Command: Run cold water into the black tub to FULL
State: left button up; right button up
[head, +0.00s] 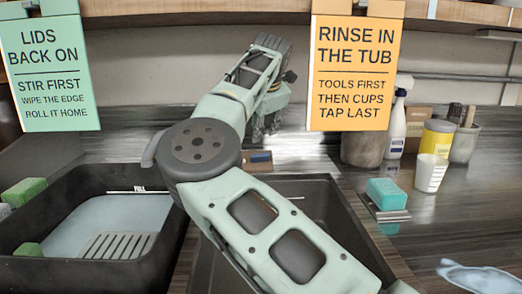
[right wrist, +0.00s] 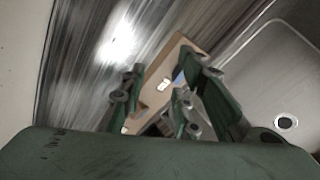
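The black tub (head: 55,272) stands at the left in the head view, with a FULL mark (head: 139,190) on its inner back wall. A pale bluish surface and a slotted plate show inside; I cannot tell the water's depth. My right gripper (head: 264,132) points down behind the sink. In the right wrist view its fingers (right wrist: 172,108) are apart, with a brown plate (right wrist: 183,60) beyond them. That plate, with a blue patch, also shows below the gripper in the head view (head: 258,163). No tap shows clearly; my arm hides much there. My left gripper is not in view.
The dark sink (head: 320,200) lies right of the tub, partly covered by my right arm. A teal sponge (head: 386,193), a white cup (head: 430,173), a spray bottle (head: 398,120) and other containers stand at right. Two signs hang above.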

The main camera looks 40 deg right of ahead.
aim_at(261, 155)
jog(key=s+a+f+n, duration=0.1)
jog(key=s+n, duration=0.1)
jog(key=n, duration=1.4)
jog(key=s+a+f+n, duration=0.1)
jog(key=s+f+n, duration=0.1)
jog(key=n, duration=1.3)
jog(key=shift+w+x, duration=0.25)
jog(key=shift+x, duration=3.6)
jog(key=shift+r, duration=0.2)
jog(key=shift+c, duration=0.5)
grip_shut()
